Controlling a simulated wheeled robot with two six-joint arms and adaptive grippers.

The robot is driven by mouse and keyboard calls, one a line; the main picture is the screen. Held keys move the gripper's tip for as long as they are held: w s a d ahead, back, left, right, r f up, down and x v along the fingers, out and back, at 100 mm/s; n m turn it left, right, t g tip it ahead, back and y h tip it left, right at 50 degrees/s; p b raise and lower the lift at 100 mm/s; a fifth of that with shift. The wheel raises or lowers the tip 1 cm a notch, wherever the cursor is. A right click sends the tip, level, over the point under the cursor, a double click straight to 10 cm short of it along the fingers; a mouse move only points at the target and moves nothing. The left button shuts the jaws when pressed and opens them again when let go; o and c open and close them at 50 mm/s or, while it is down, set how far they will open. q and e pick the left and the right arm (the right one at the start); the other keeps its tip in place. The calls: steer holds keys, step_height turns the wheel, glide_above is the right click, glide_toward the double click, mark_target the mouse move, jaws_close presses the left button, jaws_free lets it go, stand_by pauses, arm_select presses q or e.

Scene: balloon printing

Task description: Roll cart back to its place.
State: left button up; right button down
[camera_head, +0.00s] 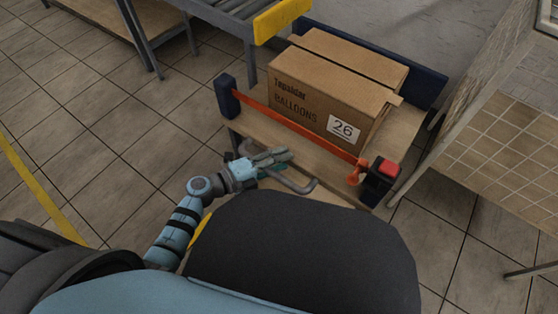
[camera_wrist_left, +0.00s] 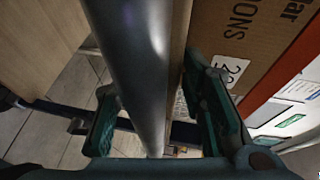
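The cart (camera_head: 274,134) is a low wooden platform with dark blue ends, an orange bar along the near side and a grey tubular handle (camera_head: 301,187) at its near edge. It carries brown cardboard boxes; the front box (camera_head: 318,101) reads "BALLOONS" and "26". My left gripper (camera_head: 272,157) is at the handle's left part. In the left wrist view, the grey handle tube (camera_wrist_left: 138,60) runs between the two green fingers (camera_wrist_left: 152,92), with gaps visible on both sides. The fingers look open around it. My right gripper is not in view.
A roller conveyor (camera_head: 228,12) with a yellow end stands just behind the cart. A wooden table (camera_head: 103,12) is at the upper left. Tiled floor (camera_head: 90,125) is free on the left, with a yellow line.

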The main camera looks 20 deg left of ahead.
arm_select(q)
steer(key=p+v, duration=0.3)
steer(key=v, duration=1.3)
steer(key=shift+s+a+r, duration=0.15)
steer(key=shift+s+r, duration=0.05)
stand_by(0.4)
stand_by(0.4)
steer(key=v, duration=1.2)
steer(key=shift+r, duration=0.15)
